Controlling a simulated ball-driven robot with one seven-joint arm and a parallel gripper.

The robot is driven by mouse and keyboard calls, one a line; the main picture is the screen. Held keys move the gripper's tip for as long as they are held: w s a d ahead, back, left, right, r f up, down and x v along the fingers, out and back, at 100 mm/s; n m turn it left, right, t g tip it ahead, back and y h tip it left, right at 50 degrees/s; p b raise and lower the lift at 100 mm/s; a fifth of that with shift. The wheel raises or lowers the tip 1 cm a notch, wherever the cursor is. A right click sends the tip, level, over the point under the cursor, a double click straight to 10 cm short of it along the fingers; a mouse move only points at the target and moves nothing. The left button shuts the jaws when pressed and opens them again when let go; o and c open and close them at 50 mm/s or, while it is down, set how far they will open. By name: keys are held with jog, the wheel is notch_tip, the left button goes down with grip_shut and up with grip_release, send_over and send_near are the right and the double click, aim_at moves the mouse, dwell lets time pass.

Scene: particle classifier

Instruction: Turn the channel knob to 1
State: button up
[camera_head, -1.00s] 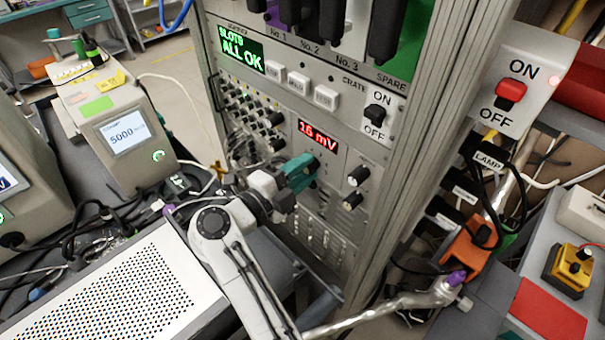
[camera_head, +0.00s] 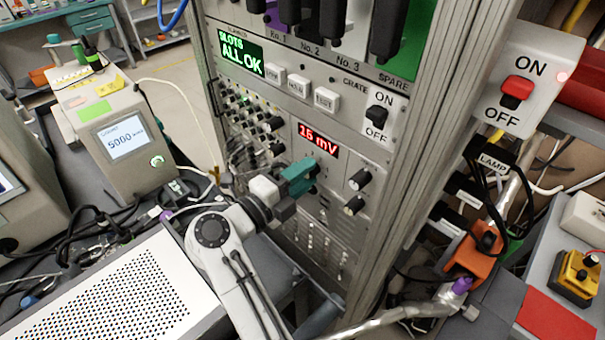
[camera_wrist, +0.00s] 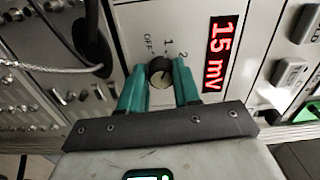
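The channel knob (camera_wrist: 160,74) is a small dark round knob on the pale rack panel, with OFF, 1 and 2 marked around its far side in the wrist view. My gripper (camera_wrist: 160,80) has its teal fingers on either side of the knob, with no clear gap showing, so it looks shut on the knob. I cannot tell for sure which mark the pointer faces. In the head view my gripper (camera_head: 312,172) reaches the panel just below the red readout (camera_head: 318,140), which shows 15 mV. The fingers hide the knob there.
Two other dark knobs (camera_head: 357,192) are right of my gripper. Cables and connectors (camera_head: 252,125) crowd the panel to its left. A crate ON/OFF switch (camera_head: 376,116) is above right. The rack post (camera_head: 432,130) stands at the right, and a perforated white box (camera_head: 110,290) lies at lower left.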

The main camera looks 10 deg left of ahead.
jog(key=o, duration=0.4)
jog(key=shift+s, duration=0.1)
jog(key=b+v, duration=0.2)
jog(key=v, duration=0.8)
jog(key=shift+s+a, duration=0.25)
